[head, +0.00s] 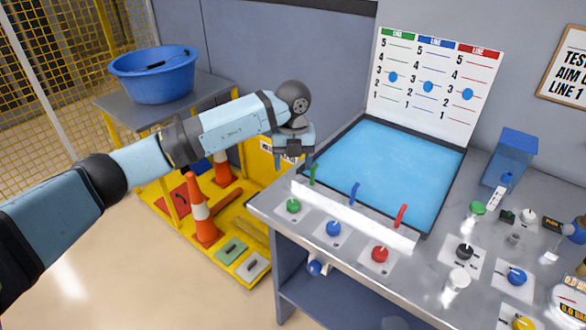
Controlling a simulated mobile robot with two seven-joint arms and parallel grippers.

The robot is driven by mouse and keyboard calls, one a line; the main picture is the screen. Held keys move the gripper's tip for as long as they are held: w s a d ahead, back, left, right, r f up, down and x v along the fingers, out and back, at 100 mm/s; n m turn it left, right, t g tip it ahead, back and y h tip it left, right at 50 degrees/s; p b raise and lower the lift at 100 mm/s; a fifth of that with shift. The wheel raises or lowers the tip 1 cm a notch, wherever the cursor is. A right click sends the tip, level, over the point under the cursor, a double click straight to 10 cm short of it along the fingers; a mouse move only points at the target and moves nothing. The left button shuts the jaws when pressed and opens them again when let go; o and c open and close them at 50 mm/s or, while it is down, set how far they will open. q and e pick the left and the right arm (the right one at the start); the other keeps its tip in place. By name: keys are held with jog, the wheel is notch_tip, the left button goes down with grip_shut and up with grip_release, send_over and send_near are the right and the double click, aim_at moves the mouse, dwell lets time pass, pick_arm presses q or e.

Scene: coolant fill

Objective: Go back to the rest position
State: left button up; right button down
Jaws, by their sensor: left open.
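My left arm reaches in from the left side of the head view. Its gripper (293,160) points down, open, with nothing seen between the fingers. It hangs by the near left corner of the blue coolant tank (385,165), to the left of and above the green lever (312,174). It appears apart from the lever, though the exact gap is hard to judge. My right gripper is out of view.
A grey bench (460,210) carries green (293,206), blue (333,228) and red (379,254) knobs, with more knobs and fittings at right. A yellow cart with traffic cones (203,215) and a blue basin (155,75) stand at left. Open floor lies front left.

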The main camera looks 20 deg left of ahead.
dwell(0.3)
pick_arm(q)
jog(key=s+d+f+m+g+h+p, duration=0.1)
jog(key=s+d+f+h, duration=0.1)
jog(key=s+d+h, duration=0.3)
jog(key=s+d+f+m+g+h+p, duration=0.1)
jog(key=s+d+f, duration=0.2)
jog(key=d, duration=0.3)
jog(key=s+d+r+n+t+h+p, duration=0.25)
jog(key=s+d+r+h, duration=0.25)
jog(key=s+d+h, duration=0.55)
jog(key=s+a+f+n+t+y+p, duration=0.1)
jog(key=a+f+n+t+y+p, duration=0.15)
jog(key=a+n+t, duration=0.5)
jog(key=a+f+n+t+y+p, duration=0.25)
jog(key=a+n+t, duration=0.4)
jog(key=n, duration=0.65)
jog(key=s+a+f+n+g+y+p, duration=0.1)
jog(key=s+a+f+n+y, duration=0.3)
jog(key=s+f, duration=0.2)
jog(key=s+a+f+n+g+y+p, duration=0.1)
jog(key=s+a+f+n+g+y, duration=0.1)
jog(key=s+f, duration=0.4)
jog(key=s+a+n+y, duration=0.1)
jog(key=s+y, duration=0.1)
jog(key=s, duration=0.1)
jog(key=shift+a+n, duration=0.4)
